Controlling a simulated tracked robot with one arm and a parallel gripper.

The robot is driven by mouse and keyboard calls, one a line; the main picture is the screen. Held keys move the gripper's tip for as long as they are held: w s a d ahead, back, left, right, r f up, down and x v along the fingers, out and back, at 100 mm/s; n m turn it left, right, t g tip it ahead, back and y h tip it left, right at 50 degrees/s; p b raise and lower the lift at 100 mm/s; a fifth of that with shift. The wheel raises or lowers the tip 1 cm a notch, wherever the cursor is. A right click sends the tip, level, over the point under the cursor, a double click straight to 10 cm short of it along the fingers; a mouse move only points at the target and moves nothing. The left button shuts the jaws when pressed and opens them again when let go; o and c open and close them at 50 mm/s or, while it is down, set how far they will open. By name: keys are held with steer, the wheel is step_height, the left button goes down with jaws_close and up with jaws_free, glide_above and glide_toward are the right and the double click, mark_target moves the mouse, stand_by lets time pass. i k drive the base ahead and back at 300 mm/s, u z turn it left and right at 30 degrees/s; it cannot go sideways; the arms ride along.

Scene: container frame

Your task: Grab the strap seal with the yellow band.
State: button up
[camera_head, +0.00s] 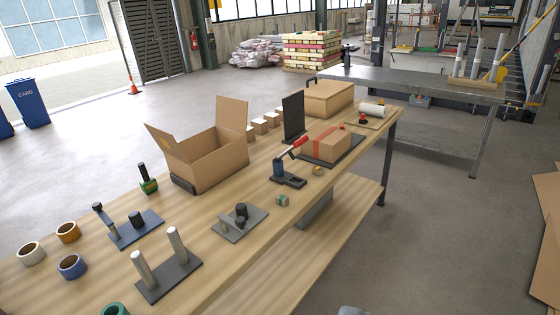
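A small yellow-orange piece (318,171) lies on the wooden bench, just right of the black-and-red clamp tool. It looks like the strap seal with the yellow band, but it is too small to make out the band clearly. A similar small piece with green on it (282,200) lies nearer, on the bench's right edge. A small red piece (341,126) sits farther back, beyond the taped box. My gripper's fingers are not seen; only a small grey shape shows at the bottom edge, and I cannot tell what it is.
The wooden bench (215,215) runs diagonally. Around the seals stand the clamp tool (288,172), a taped carton (325,144), a plate with dark knobs (240,222) and an open carton (212,157). Posts on a plate (168,278) and tape rolls (72,266) are nearer.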

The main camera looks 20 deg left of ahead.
mark_target(317, 170)
steer(key=i, duration=2.35)
steer(key=u, duration=0.5)
